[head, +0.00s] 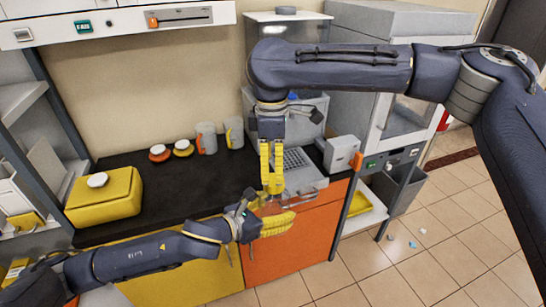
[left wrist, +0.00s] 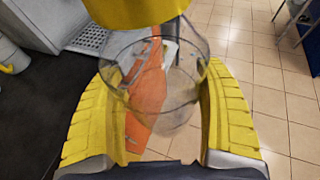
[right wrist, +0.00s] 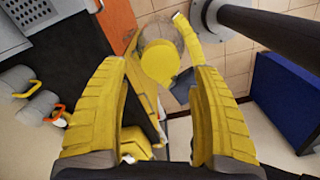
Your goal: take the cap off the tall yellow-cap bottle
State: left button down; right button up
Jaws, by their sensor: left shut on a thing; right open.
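The bottle is a clear vessel (left wrist: 155,80) held between the two yellow fingers of my left gripper (left wrist: 155,100). Its yellow cap (right wrist: 160,62) is on top, and part of it shows at the top of the left wrist view (left wrist: 135,12). In the head view my left gripper (head: 268,218) is in front of the counter, and the bottle is hard to make out there. My right gripper (head: 271,172) points down above it. In the right wrist view its fingers are open, with the cap between and about at the fingertips; I see no contact.
The black counter (head: 170,190) holds a yellow container (head: 105,195) at the left, two handled vessels (head: 206,138) at the back and a grey device (head: 340,153) at the right. Orange cabinet fronts (head: 290,245) are behind my left gripper.

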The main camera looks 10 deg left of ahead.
aim_at(274, 179)
jog(key=shift+s+f, duration=0.1)
jog(key=shift+f, duration=2.6)
jog(key=c, duration=1.4)
jog(key=shift+n, duration=0.8)
jog(key=shift+r, duration=0.35)
jog(key=shift+r, duration=0.75)
jog(key=shift+r, duration=0.15)
